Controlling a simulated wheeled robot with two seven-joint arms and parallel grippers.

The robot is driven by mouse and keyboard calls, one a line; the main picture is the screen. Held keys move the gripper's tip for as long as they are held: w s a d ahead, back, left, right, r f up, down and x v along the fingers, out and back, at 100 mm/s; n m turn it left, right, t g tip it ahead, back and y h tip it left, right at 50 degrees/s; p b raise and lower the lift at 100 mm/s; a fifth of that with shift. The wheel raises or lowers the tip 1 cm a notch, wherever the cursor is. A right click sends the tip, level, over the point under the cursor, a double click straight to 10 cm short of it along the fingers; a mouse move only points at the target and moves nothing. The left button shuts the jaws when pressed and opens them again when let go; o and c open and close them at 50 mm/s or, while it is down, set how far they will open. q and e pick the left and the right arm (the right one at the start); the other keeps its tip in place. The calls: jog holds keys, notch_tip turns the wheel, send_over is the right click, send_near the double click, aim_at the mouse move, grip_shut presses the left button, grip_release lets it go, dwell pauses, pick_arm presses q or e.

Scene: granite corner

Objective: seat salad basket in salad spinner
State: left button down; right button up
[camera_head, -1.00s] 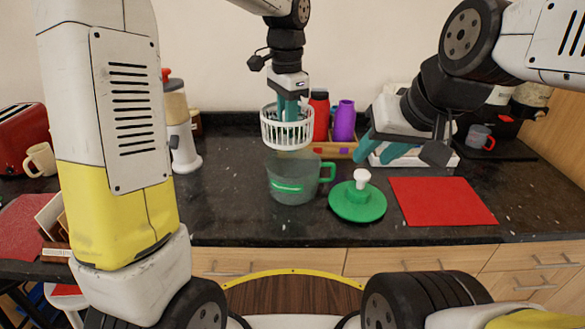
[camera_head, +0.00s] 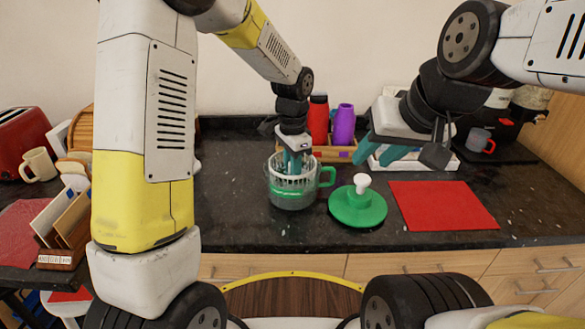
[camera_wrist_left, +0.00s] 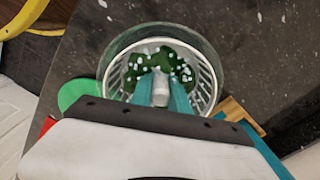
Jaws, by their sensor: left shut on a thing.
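The white salad basket (camera_head: 281,182) sits inside the clear salad spinner bowl (camera_head: 292,202) with the green handle, its rim around the height of the bowl's rim. Whether it rests on the bottom is hard to tell. My left gripper (camera_head: 293,170) reaches down into the basket and is shut on it. In the left wrist view the basket (camera_wrist_left: 208,80) lies within the round bowl (camera_wrist_left: 217,62), with green leaves and white cubes inside. My right gripper (camera_head: 384,155) is open and empty, above the counter to the right. The green lid (camera_head: 345,209) with a white knob lies right of the bowl.
A red mat (camera_head: 443,206) lies right of the lid. A red bottle and a purple bottle (camera_head: 343,122) stand behind in a wooden tray. A mug (camera_head: 40,166), toaster and bread rack are at the left. The counter's front left of the bowl is clear.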

pick_arm(q)
jog(key=shift+f, duration=1.45)
jog(key=c, duration=1.3)
grip_release()
jog(key=shift+f, duration=0.1)
jog(key=shift+o, duration=0.2)
